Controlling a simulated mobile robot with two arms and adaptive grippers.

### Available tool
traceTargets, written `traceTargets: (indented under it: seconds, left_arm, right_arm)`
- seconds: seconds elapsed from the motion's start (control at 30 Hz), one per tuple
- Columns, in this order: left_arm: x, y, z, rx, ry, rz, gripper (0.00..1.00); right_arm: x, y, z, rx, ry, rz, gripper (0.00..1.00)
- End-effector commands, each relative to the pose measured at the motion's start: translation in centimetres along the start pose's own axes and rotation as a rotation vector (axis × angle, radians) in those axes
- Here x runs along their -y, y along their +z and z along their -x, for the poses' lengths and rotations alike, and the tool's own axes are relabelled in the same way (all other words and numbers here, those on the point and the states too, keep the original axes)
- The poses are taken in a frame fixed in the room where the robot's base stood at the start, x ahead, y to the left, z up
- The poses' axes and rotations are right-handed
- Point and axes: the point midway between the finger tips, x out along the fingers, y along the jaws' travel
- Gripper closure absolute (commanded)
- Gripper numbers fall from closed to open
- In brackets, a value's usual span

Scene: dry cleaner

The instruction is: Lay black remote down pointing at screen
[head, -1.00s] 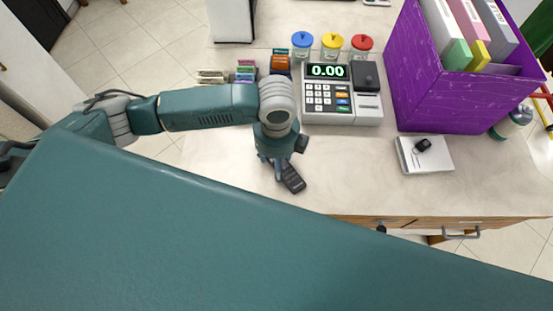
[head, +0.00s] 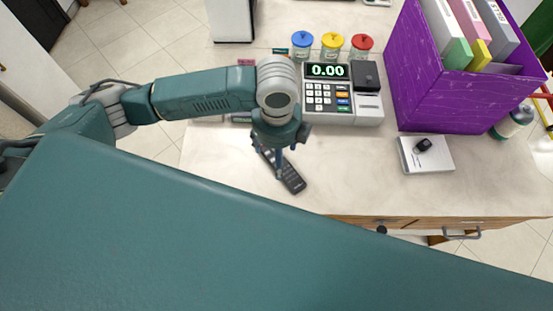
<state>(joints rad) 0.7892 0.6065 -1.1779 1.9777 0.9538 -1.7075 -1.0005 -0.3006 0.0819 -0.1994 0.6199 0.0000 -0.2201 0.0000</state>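A black remote (head: 291,180) lies on the pale counter near its front edge. Its long axis runs from upper left to lower right, and its upper-left part is partly hidden by my gripper. The register (head: 342,104) behind it has a lit screen (head: 327,71) reading 0.00. My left gripper (head: 270,155) is just above the remote, pointing down. Its fingers look spread apart with nothing between them, though the hand covers part of the view. My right gripper is not in view.
Jars with blue (head: 302,40), yellow (head: 333,41) and red (head: 361,43) lids stand behind the register. A purple box of folders (head: 440,100) stands at the right. A key fob (head: 423,145) lies on a white pad (head: 440,160). The counter (head: 350,175) right of the remote is clear.

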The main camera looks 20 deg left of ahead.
Motion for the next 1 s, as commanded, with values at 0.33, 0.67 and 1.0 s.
traceTargets:
  seconds: [0.33, 0.67, 1.0]
  left_arm:
    - [0.1, 0.0, 6.5, 0.000, -0.003, 0.000, 0.30]
    - [0.0, 0.0, 7.7, 0.000, 0.001, 0.000, 0.30]
    - [0.0, 0.0, 7.7, -0.001, 0.001, 0.000, 0.30]
  right_arm:
    - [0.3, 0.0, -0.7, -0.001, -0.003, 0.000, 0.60]
    - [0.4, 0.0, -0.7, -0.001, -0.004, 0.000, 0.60]
    - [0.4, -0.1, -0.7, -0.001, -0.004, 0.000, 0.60]
